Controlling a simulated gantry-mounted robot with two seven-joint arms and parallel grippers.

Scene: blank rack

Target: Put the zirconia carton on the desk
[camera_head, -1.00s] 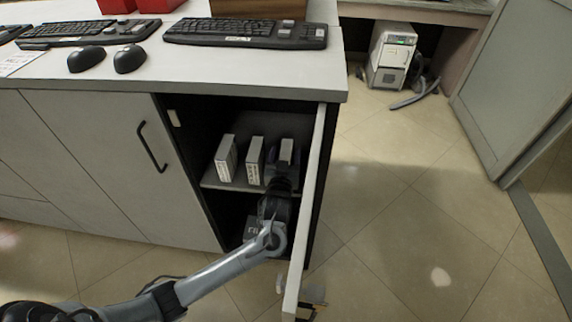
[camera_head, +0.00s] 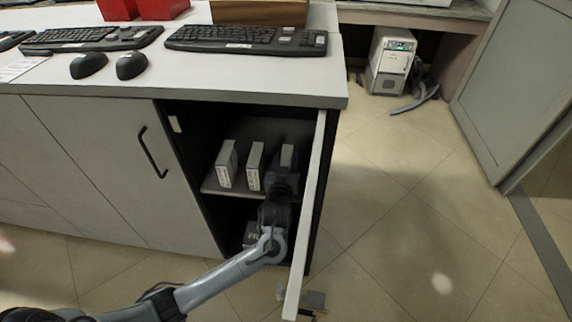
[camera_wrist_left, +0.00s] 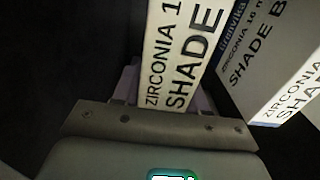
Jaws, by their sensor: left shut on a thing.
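The zirconia carton (camera_head: 287,156) is the rightmost of three upright white cartons on the shelf inside the open cabinet. Its lettered side (camera_wrist_left: 182,50) fills the upper middle of the left wrist view. My left gripper (camera_head: 284,178) reaches into the cabinet and is shut on this carton; the arm hides the fingers and the carton's lower part. In the left wrist view the gripper (camera_wrist_left: 160,100) shows at the carton's lower end. The desk (camera_head: 215,82) has a pale top above the cabinet. My right gripper does not show.
Two more cartons (camera_head: 226,164) (camera_head: 254,166) stand just left of the held one. The open cabinet door (camera_head: 306,220) is close on the right of my arm. Keyboards (camera_head: 246,38), two mice (camera_head: 131,64), red boxes and a wooden box occupy the desk; its front right is clear.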

